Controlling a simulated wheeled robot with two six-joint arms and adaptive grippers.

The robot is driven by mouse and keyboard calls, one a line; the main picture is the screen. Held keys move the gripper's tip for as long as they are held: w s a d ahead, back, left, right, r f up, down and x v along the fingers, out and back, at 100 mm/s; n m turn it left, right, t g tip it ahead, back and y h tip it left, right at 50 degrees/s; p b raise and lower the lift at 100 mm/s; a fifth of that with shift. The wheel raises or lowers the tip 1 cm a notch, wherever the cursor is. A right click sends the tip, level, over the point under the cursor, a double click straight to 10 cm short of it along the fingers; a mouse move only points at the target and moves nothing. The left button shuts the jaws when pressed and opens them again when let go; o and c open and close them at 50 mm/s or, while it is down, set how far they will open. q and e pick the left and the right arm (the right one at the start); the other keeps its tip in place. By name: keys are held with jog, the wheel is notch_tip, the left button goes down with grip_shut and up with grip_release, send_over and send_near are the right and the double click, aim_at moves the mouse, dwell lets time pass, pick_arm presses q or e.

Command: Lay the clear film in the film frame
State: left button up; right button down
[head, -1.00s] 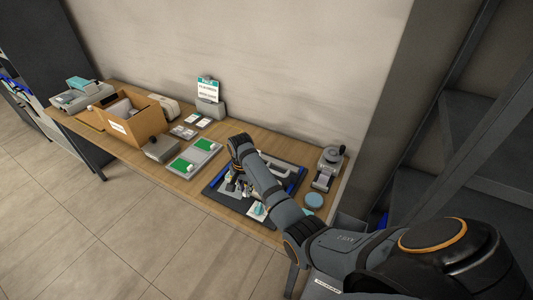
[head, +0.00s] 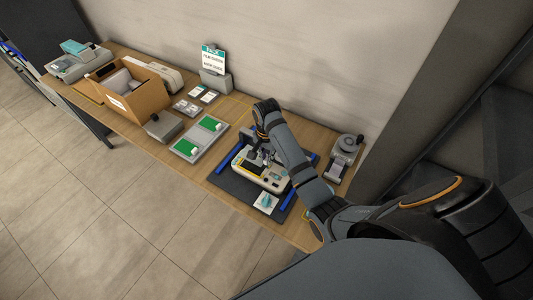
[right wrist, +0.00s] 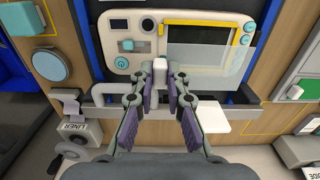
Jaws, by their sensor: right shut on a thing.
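A white monitor (right wrist: 124,30) with a dark screen lies on the dark mat; it also shows in the head view (head: 276,184). A yellow-edged film frame (right wrist: 246,29) borders the screen. The clear film (right wrist: 222,62) is a faint translucent sheet over the screen's lower part. It extends below the screen, and I cannot tell whether it touches the frame. My right gripper (right wrist: 162,76) is shut on a small white tab (right wrist: 161,55) at the film's left side. In the head view the right gripper (head: 258,157) is over the monitor. My left gripper is not in view.
Blue rails (head: 224,159) flank the mat (head: 229,183). A card with a teal piece (head: 266,203) lies at its front. Grey trays with green panels (head: 199,139) and a cardboard box (head: 128,93) stand left. A grey device (head: 345,155) stands right, near the table end.

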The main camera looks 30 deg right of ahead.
aim_at(266, 172)
jog(key=shift+s+a+f, duration=0.1)
jog(key=shift+a+f, duration=0.1)
jog(key=shift+f, duration=0.85)
notch_tip(266, 172, down, 2)
jog(key=shift+f+b, duration=0.2)
jog(key=shift+b, duration=0.1)
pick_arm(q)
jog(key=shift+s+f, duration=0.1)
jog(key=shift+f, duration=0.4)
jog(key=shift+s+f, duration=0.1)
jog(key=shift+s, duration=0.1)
pick_arm(e)
jog(key=shift+f, duration=0.25)
jog(key=shift+f, duration=0.55)
jog(key=c, duration=1.3)
grip_release()
jog(key=shift+o, duration=0.2)
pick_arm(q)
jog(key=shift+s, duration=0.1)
pick_arm(e)
jog(key=shift+r, duration=0.1)
